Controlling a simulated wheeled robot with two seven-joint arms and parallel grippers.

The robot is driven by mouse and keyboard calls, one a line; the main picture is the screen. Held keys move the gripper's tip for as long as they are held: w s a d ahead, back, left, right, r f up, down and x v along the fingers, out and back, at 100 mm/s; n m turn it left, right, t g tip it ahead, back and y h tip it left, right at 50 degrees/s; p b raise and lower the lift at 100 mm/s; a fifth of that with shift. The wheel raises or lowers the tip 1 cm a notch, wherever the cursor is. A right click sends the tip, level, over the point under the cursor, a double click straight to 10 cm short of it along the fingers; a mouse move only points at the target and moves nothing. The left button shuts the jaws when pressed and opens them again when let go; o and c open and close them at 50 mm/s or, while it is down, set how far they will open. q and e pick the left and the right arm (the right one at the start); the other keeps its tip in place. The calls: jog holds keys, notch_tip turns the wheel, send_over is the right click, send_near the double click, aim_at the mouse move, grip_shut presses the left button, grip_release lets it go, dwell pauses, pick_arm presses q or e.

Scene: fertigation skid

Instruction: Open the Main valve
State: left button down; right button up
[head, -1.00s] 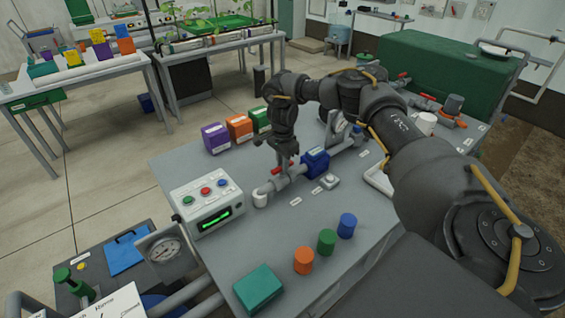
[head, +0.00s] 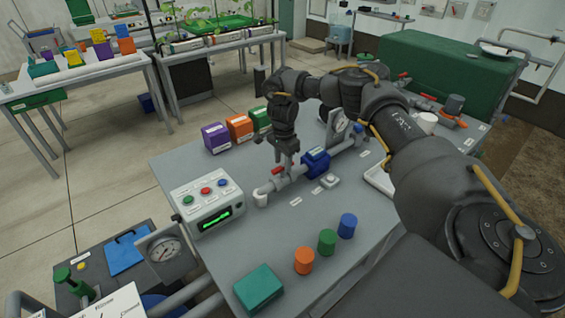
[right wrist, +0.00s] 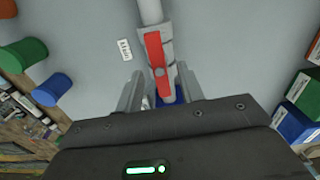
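The valve with a red lever handle (head: 278,171) sits on the grey pipe on the bench. In the right wrist view the red handle (right wrist: 155,52) lies nearly along the pipe. A small white label (right wrist: 125,49) lies beside it, its print too small to read surely. My right gripper (head: 287,164) is over the valve, pointing down, and hides part of the handle. In the right wrist view my right gripper (right wrist: 160,76) is open, its fingers on either side of the handle with gaps. My left gripper is out of view.
A control box (head: 203,203) with buttons stands at left. Orange (head: 304,261), green (head: 327,242) and blue (head: 347,226) cylinders and a teal box (head: 258,288) stand in front.

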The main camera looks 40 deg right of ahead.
aim_at(283, 166)
notch_tip(283, 166, up, 10)
jog(key=shift+b, duration=0.3)
jog(key=shift+r, duration=0.1)
dwell(0.4)
